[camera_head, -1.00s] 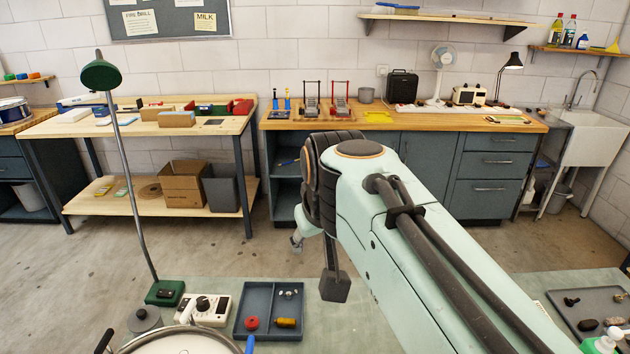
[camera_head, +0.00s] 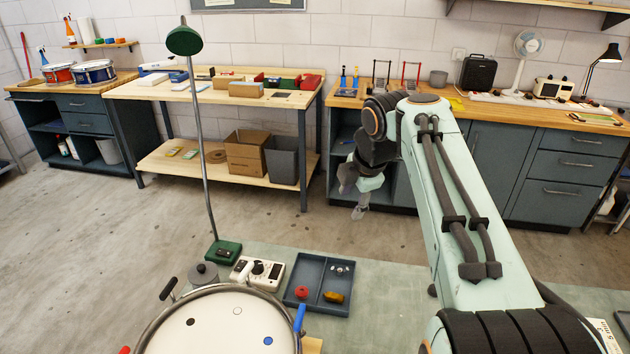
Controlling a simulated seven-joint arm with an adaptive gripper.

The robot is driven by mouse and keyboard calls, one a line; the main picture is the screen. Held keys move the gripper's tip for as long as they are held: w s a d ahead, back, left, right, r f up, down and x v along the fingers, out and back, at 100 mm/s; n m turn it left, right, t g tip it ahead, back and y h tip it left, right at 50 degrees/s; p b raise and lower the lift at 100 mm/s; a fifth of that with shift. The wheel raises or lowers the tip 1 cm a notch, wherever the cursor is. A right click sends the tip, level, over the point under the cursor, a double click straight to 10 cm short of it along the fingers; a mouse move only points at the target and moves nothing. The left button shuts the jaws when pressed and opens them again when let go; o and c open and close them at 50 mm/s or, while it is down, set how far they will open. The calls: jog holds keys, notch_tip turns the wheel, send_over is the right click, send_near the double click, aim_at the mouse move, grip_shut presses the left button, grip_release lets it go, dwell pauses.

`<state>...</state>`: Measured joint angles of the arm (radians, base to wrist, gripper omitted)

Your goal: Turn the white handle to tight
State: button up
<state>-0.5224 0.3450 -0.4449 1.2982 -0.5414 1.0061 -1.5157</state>
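A drum (camera_head: 215,325) with a white head and metal rim lies at the bottom of the view, cut off by the lower edge. Coloured handles stand around its rim: a black one (camera_head: 168,289), a blue one (camera_head: 299,318) and a red one (camera_head: 124,350). A slim white handle (camera_head: 245,272) appears at the far rim, in front of a white box, and is hard to separate from it. How tight it is cannot be seen. My gripper (camera_head: 359,208) hangs in the air beyond the bench, to the right of and well away from the drum. Its fingers are too small to read.
Behind the drum are a white box with a black knob (camera_head: 266,269), a grey round weight (camera_head: 203,274), a green lamp with a tall stem (camera_head: 224,250) and a blue-grey tray (camera_head: 310,300) of small parts. The mat (camera_head: 385,310) is bare right of the tray.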

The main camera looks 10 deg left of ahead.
jog(key=a+f+n+h, duration=0.2)
jog(key=a+f+n, duration=0.4)
jog(key=a, duration=0.3)
jog(key=n+h, duration=0.1)
jog(key=n, duration=0.2)
send_over(245, 270)
jog(key=s, duration=0.2)
notch_tip(245, 270, down, 6)
jog(key=shift+s+a+r, duration=0.1)
jog(key=shift+a+r, duration=0.05)
jog(key=x, duration=0.5)
jog(key=shift+f, duration=0.65)
grip_shut()
